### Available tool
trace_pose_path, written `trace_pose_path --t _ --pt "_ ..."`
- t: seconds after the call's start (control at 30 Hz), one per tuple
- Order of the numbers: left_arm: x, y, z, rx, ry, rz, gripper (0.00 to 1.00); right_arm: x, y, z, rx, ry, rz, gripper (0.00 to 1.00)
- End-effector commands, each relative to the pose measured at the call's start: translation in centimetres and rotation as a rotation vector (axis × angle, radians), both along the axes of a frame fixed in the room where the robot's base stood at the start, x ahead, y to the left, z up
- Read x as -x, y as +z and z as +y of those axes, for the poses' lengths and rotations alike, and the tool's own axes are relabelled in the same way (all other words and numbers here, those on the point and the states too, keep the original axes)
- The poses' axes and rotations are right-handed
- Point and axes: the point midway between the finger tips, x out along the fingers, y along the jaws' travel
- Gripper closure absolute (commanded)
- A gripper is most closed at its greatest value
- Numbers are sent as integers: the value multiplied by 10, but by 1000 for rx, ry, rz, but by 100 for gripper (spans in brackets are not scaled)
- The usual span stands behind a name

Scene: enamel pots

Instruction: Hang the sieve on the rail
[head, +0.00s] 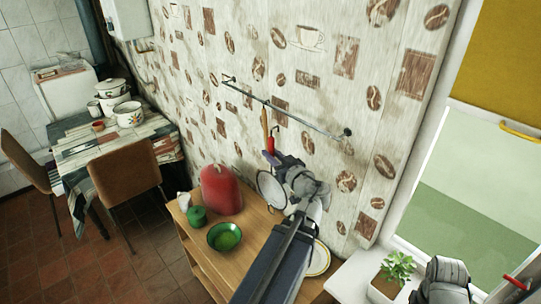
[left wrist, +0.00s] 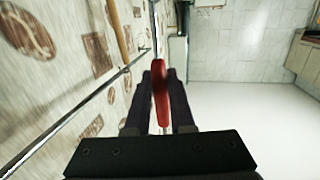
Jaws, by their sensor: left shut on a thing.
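The sieve (head: 270,188) hangs bowl-down below my left gripper (head: 272,157), with a pale round rim. My left gripper is shut on its red handle, whose end sticks up past the fingers. In the left wrist view the red handle (left wrist: 161,90) stands between the fingers. The dark metal rail (head: 310,124) runs along the patterned wall, just above and behind the handle. In the left wrist view the rail (left wrist: 75,108) passes to the left of the fingers, apart from the handle. My right gripper's fingers are not seen.
A wooden-handled utensil (head: 264,122) hangs on the rail close to the sieve handle. Below, the wooden shelf (head: 190,236) holds a red container (head: 221,190), green mug (head: 197,215), green bowl (head: 224,236) and plate (head: 319,258). The rail's right part is clear. A plant (head: 396,268) stands at right.

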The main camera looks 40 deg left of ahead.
Motion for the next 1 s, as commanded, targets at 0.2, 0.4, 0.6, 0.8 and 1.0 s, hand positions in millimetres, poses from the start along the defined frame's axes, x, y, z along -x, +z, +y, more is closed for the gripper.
trace_pose_path --t 0.2,0.4,0.6,0.8,1.0 --pt "-12 0 -1 0 -1 0 100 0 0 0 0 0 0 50" --pt "-24 0 -3 0 -2 0 100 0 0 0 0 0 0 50" --pt "-35 0 -4 0 -1 0 100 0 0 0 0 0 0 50" --pt "-46 0 -5 0 0 0 100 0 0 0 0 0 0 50" --pt "-58 0 -6 0 -1 0 100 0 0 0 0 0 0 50"
